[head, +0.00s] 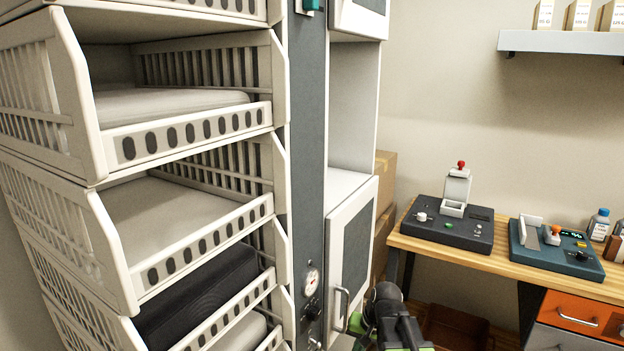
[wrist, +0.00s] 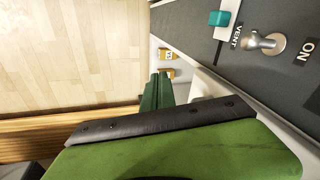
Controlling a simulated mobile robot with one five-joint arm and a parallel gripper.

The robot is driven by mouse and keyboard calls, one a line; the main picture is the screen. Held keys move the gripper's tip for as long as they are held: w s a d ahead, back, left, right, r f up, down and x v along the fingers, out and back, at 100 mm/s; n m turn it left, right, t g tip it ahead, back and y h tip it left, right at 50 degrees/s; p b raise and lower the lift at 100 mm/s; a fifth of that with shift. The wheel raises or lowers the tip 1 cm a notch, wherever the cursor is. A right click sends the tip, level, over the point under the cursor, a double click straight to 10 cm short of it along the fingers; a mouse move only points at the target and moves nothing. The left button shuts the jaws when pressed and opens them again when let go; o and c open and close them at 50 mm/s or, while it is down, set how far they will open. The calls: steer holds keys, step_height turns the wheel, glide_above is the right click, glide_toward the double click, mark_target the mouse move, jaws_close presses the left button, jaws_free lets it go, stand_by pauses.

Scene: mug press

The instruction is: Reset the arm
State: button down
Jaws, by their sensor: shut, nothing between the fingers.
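My gripper (wrist: 157,92) shows in the wrist view as two dark green fingers side by side, closed together with nothing between them. The large green and black part in front of them is my own wrist. The fingers are beside a dark grey panel (wrist: 283,85) and do not appear to grip anything. In the head view, part of my arm shows at the bottom, in front of the white cabinet door (head: 352,240). My fingertips cannot be made out there.
The panel carries a teal switch (wrist: 219,18) by the VENT label and a metal toggle (wrist: 264,43) near ON. A gauge (head: 312,279) sits on the column beside white slatted crates (head: 185,132). A wooden bench (head: 480,262) at right holds two devices. Pale floor (wrist: 70,55) looks clear.

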steer(key=s+d+n+g+h, duration=0.2)
steer(key=s+d, duration=0.1)
steer(key=s, duration=0.6)
step_height(320, 180, up, 16)
steer(key=n+p, duration=0.1)
steer(key=p, duration=1.5)
steer(key=shift+d+f, duration=0.25)
steer(key=shift+d, duration=0.15)
